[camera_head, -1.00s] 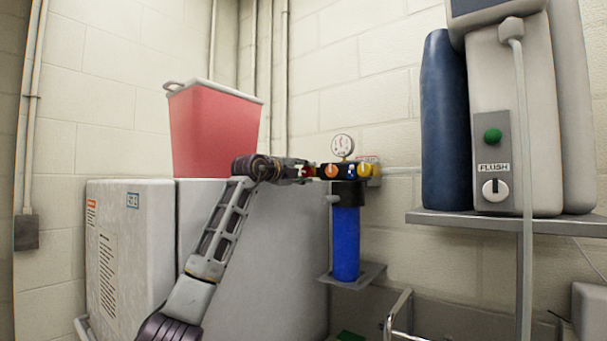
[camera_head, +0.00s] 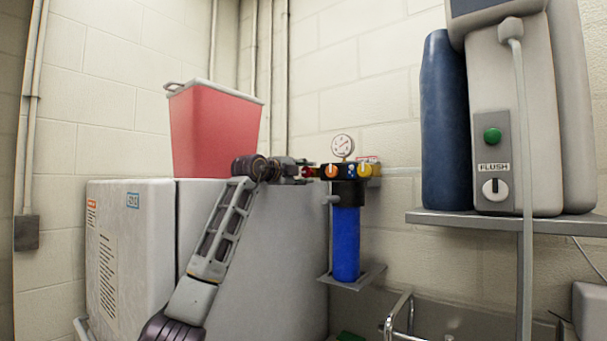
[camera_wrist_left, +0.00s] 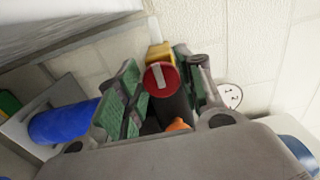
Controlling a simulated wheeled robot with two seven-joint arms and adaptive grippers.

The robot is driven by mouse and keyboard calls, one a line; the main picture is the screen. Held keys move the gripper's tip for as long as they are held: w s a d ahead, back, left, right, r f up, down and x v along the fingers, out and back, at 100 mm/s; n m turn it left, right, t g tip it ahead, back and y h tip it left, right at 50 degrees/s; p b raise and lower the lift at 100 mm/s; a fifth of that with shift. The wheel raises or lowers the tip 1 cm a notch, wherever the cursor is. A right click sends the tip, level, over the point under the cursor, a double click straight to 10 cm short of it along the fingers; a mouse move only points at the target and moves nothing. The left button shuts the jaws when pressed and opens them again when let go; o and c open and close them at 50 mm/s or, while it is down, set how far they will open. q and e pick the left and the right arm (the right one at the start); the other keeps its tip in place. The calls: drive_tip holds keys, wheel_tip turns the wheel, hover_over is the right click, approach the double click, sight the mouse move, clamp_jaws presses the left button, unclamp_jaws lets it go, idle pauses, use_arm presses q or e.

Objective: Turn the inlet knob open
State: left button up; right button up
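The red knob (camera_wrist_left: 158,76), with a pale bar across its face, sits on the left end of the dark filter head (camera_head: 347,172). In the head view the red knob (camera_head: 308,171) shows small beside my fingertips. My left gripper (camera_head: 303,171) is open at it. In the left wrist view the fingers of my left gripper (camera_wrist_left: 165,88) stand on either side of the knob, with a gap visible; whether either finger touches it I cannot tell. My right gripper is not in view.
A blue filter housing (camera_head: 346,243) hangs below the head over a small shelf (camera_head: 371,274). A pressure gauge (camera_head: 343,145) stands above. A red bin (camera_head: 213,130) sits on the grey cabinet behind my arm. A dispenser (camera_head: 513,120) stands on the right shelf.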

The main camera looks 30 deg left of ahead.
use_arm(q)
drive_tip(key=shift+o, duration=1.4)
drive_tip(key=shift+a, duration=0.1)
drive_tip(key=shift+s, duration=0.15)
drive_tip(key=s, duration=0.7)
drive_tip(key=shift+a, duration=0.25)
drive_tip(key=shift+s, duration=0.2)
